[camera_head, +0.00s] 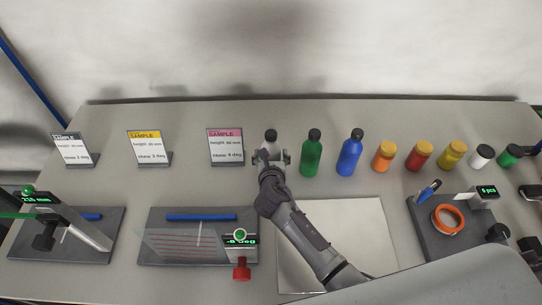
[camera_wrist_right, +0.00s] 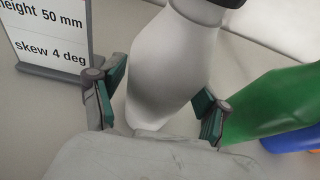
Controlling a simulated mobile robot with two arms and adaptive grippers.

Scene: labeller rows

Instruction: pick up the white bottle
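The white bottle (camera_head: 270,136) with a dark cap stands upright at the left end of the bottle row, right of the pink-topped sample sign. My right gripper (camera_head: 272,157) is at the bottle, its arm reaching up from the lower right. In the right wrist view the white bottle (camera_wrist_right: 170,65) fills the middle, between the two green-padded fingers of the right gripper (camera_wrist_right: 160,98). The fingers are spread, one on each side of it; a narrow gap shows at the left finger, and contact at the right one is unclear. My left gripper is not in view.
A green bottle (camera_head: 311,156) stands close right of the white one, then a blue bottle (camera_head: 349,155) and several small jars. The pink-topped sign (camera_head: 226,148) stands close on the left. Measuring stations and a pale square plate (camera_head: 372,235) lie nearer the front.

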